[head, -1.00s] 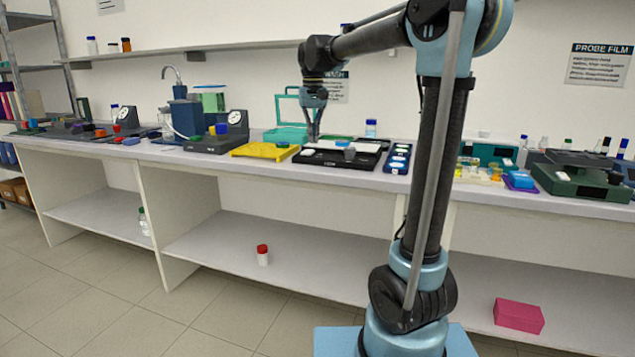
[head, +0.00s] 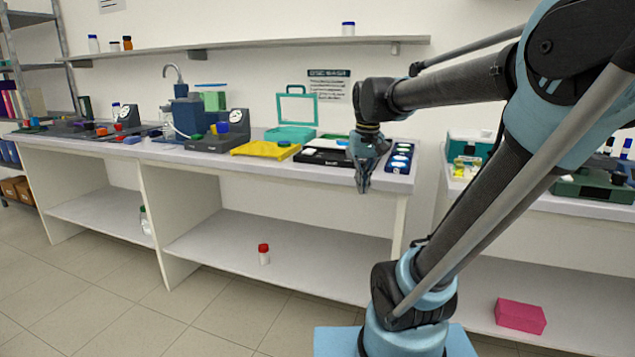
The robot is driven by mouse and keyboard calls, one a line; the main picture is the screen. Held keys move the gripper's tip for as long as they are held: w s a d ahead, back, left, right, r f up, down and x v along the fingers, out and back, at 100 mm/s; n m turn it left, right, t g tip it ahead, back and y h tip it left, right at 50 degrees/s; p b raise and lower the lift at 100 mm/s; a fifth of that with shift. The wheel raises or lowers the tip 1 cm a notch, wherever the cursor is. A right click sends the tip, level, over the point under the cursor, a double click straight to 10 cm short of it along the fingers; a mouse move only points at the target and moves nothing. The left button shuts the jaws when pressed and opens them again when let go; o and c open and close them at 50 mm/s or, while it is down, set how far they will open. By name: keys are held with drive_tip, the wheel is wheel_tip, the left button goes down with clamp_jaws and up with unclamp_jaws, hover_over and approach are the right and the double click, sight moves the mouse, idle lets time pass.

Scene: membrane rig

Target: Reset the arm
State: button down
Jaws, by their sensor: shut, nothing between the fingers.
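My gripper (head: 363,184) hangs pointing down in front of the bench's front edge, right of the picture's middle. Its fingers are together and hold nothing. My arm reaches in from the right, with its forearm nearly level and its lower links leaning to the right. Behind the gripper, the black tray (head: 322,158) lies on the bench, partly hidden by the gripper.
A yellow tray (head: 262,151) and an open teal case (head: 290,134) are on the bench (head: 225,160) to the left. A red-capped bottle (head: 264,254) and a pink box (head: 520,316) are on the lower shelf. The floor in front is clear.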

drive_tip(key=s+d+f, duration=0.3)
drive_tip(key=s+f, duration=0.4)
drive_tip(key=f, duration=0.1)
drive_tip(key=s+d+f+t, duration=0.1)
drive_tip(key=s+d+f, duration=0.2)
drive_tip(key=s+f, duration=0.4)
drive_tip(key=shift+f+m, duration=0.4)
drive_tip(key=shift+f, duration=0.45)
drive_tip(key=shift+d+r, duration=0.1)
